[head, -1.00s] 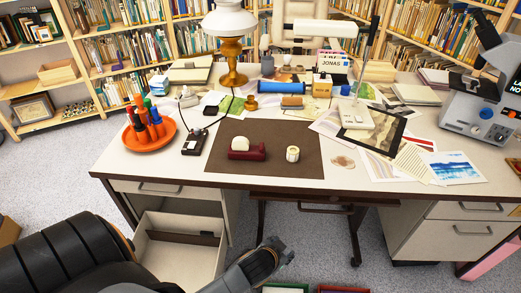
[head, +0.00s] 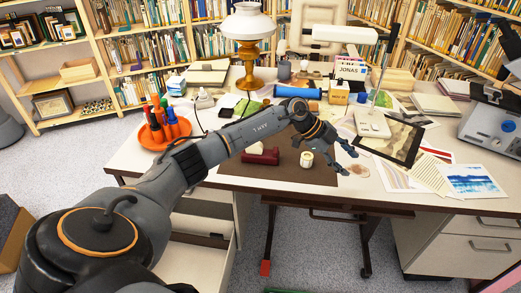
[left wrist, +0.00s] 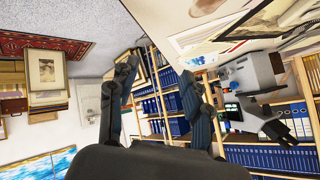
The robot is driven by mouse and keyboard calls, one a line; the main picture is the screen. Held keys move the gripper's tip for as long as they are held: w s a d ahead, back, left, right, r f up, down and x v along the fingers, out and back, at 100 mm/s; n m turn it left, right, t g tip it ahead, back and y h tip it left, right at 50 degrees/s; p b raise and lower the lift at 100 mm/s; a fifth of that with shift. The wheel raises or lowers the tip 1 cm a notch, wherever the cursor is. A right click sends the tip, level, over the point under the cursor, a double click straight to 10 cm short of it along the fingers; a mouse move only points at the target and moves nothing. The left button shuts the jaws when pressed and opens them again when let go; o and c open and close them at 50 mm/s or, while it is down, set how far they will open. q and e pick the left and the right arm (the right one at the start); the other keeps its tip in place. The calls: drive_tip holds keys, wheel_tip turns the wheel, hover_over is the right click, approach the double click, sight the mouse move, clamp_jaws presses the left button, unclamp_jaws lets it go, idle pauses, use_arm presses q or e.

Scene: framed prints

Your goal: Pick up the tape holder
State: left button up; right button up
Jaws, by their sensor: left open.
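The dark red tape holder (head: 262,157) lies on the brown desk mat (head: 290,178), partly covered by my left arm in the head view. A pale roll of tape (head: 307,159) stands to its right on the mat. My left gripper (head: 347,161) is open and empty, to the right of the holder and the roll, near the mat's right edge. The left wrist view shows its two fingers spread (left wrist: 158,68), with bookshelves and a desk edge beyond. The tape holder does not show in that view. My right gripper is not in view.
A tall lamp (head: 248,50), a blue cylinder (head: 298,92) and boxes stand at the back of the desk. An orange dish (head: 165,137) of markers is at left. Papers and a dark-framed picture (head: 393,138) lie at right. A drawer (head: 195,262) hangs open below.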

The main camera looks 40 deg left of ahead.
use_arm(q)
drive_tip(key=s+a+r+n+g+y, duration=0.2)
drive_tip(key=s+a+r+n+y, duration=0.1)
drive_tip(key=a, duration=0.6)
drive_tip(key=s+a+r+n+g+y, duration=0.1)
drive_tip(key=s+a+r+n+y, duration=0.15)
drive_tip(key=a, duration=0.65)
drive_tip(key=s+a+r+n+g+y, duration=0.2)
drive_tip(key=a+y, duration=0.1)
drive_tip(key=a, duration=0.6)
hover_over(260, 145)
drive_tip(key=f, duration=0.7)
drive_tip(key=shift+s+a+f, duration=0.25)
drive_tip(key=shift+s+a, duration=0.05)
drive_tip(key=shift+w+f, duration=0.25)
drive_tip(key=shift+f, duration=1.15)
drive_tip(key=shift+w+f, duration=0.2)
drive_tip(key=shift+f, duration=1.15)
drive_tip(key=shift+c, duration=0.4)
drive_tip(key=shift+r, duration=0.1)
clamp_jaws()
